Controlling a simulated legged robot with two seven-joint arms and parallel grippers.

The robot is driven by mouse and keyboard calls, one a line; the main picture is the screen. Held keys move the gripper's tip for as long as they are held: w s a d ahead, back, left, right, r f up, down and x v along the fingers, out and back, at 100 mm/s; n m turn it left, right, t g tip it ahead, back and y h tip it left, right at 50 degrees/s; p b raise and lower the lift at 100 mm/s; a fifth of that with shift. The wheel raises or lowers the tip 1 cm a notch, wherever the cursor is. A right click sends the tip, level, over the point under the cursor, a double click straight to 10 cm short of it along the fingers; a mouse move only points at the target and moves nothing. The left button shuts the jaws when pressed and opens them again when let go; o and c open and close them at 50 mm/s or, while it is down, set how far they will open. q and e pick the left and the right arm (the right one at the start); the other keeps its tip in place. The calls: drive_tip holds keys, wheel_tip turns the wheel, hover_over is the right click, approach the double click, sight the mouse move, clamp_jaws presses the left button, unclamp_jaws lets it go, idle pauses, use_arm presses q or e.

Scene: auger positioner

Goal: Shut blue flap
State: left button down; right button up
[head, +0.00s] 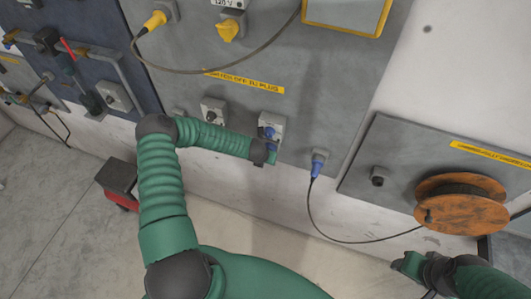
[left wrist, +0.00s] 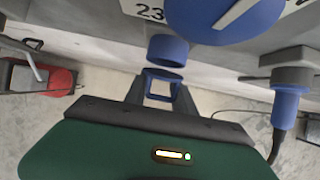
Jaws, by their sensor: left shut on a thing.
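The blue flap (left wrist: 161,84) is a square blue frame just below a round blue socket (left wrist: 167,50) in the left wrist view. My left gripper (left wrist: 155,92) is shut on the flap, with one dark finger on each side. In the head view, my left gripper (head: 270,151) is at the lower part of a grey switch box (head: 278,125) with a blue knob (head: 269,132). The large blue knob also shows close up in the left wrist view (left wrist: 222,18). My right gripper (head: 408,265) is at the lower right, away from the panel; its fingers are unclear.
A blue plug (head: 318,160) with a black cable sits right of the switch box. An orange cable reel (head: 460,203) is at the right. A yellow plug (head: 155,20) is above left. A red and black object (head: 120,183) stands on the floor.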

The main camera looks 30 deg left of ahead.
drive_tip(key=shift+r+p, duration=0.35)
drive_tip(key=shift+r, duration=0.35)
